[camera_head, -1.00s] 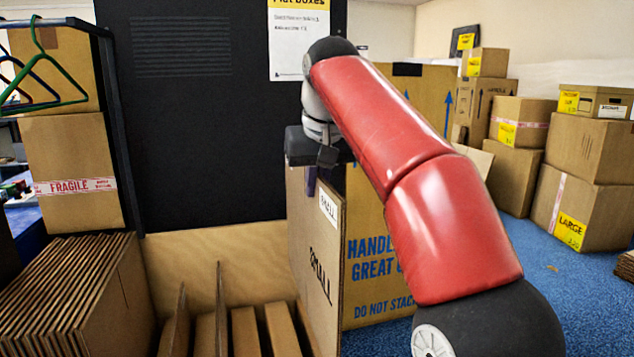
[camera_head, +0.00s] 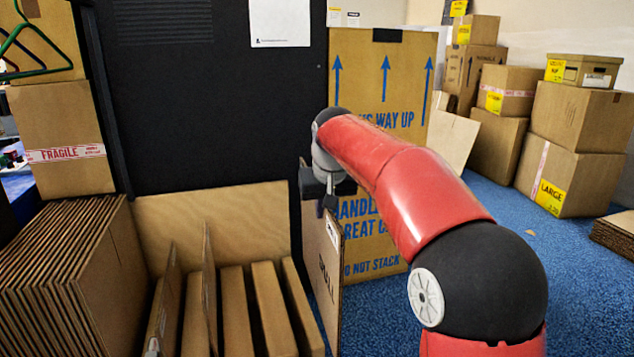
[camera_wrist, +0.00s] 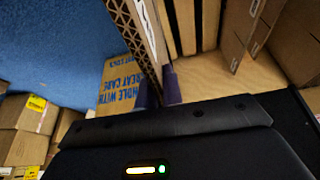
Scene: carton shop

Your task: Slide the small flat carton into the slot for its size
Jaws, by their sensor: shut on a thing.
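The small flat carton (camera_head: 322,265) is brown, stands on edge and has a white label and the printed word SMALL, partly cut by the view. My gripper (camera_head: 322,205) is shut on its top edge. In the wrist view the purple fingertips (camera_wrist: 160,88) pinch the carton (camera_wrist: 130,28), seen edge-on with its corrugated side. The slotted rack (camera_head: 215,215) has a plywood back and upright dividers (camera_head: 208,285). The carton is at the rack's right side; whether it touches the rack I cannot tell. The slots' size labels are not visible.
A stack of flat cartons (camera_head: 60,285) stands left of the rack. A large carton with blue print (camera_head: 385,95) stands behind my gripper. Stacked boxes (camera_head: 570,170) fill the right back.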

